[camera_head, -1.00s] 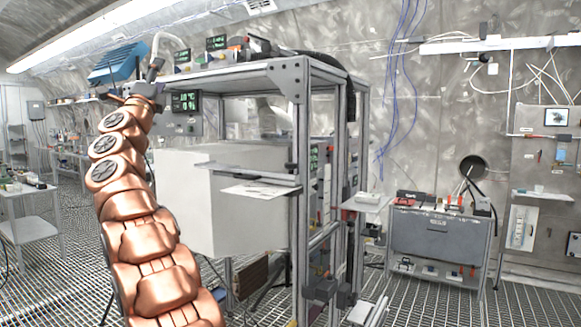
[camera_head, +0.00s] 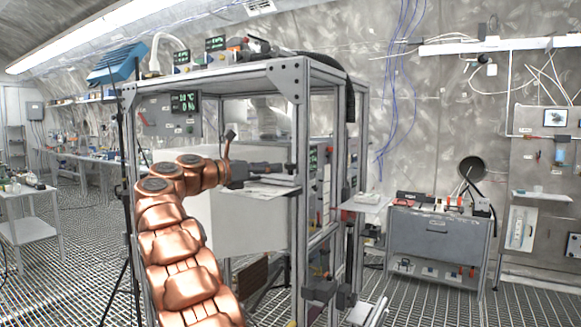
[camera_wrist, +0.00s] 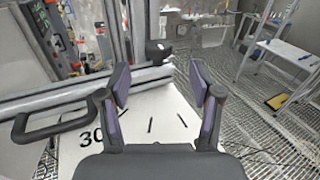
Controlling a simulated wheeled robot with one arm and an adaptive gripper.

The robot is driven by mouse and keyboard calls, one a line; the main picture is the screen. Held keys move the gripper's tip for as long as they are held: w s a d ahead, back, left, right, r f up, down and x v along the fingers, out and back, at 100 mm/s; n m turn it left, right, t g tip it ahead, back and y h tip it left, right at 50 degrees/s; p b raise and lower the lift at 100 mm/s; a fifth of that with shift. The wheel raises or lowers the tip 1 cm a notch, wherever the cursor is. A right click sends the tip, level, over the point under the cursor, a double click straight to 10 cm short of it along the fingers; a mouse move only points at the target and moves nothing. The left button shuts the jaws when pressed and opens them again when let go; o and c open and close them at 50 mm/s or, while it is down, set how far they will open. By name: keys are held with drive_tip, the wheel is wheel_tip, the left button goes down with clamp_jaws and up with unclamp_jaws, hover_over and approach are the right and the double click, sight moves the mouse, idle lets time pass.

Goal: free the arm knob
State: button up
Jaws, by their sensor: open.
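My gripper (camera_wrist: 158,84) is open and empty in the wrist view, with its two dark pads apart. A small black knob (camera_wrist: 157,49) stands at the end of a grey bar (camera_wrist: 85,88), beyond the gap between the fingertips and apart from them. Below the fingers is a white plate (camera_wrist: 150,125) with black tick marks and the number 30. A black loop handle (camera_wrist: 42,124) lies to the left. In the head view my gripper (camera_head: 272,168) is beside the frame's front post, just above the white plate (camera_head: 265,191). The knob cannot be made out clearly there.
An aluminium frame (camera_head: 300,110) surrounds a large white box (camera_head: 215,228), with posts close to my gripper. A grey cabinet (camera_head: 437,240) stands to the right. A white side table (camera_head: 28,200) is at the left. The grated floor between is largely clear.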

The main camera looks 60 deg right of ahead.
sight(285, 167)
drive_tip(key=p+x, duration=0.1)
drive_tip(key=x, duration=0.6)
drive_tip(key=shift+w+d+f, duration=0.1)
drive_tip(key=shift+d, duration=0.2)
drive_tip(key=c, duration=1.1)
drive_tip(key=shift+f, duration=0.1)
drive_tip(key=shift+c, duration=0.3)
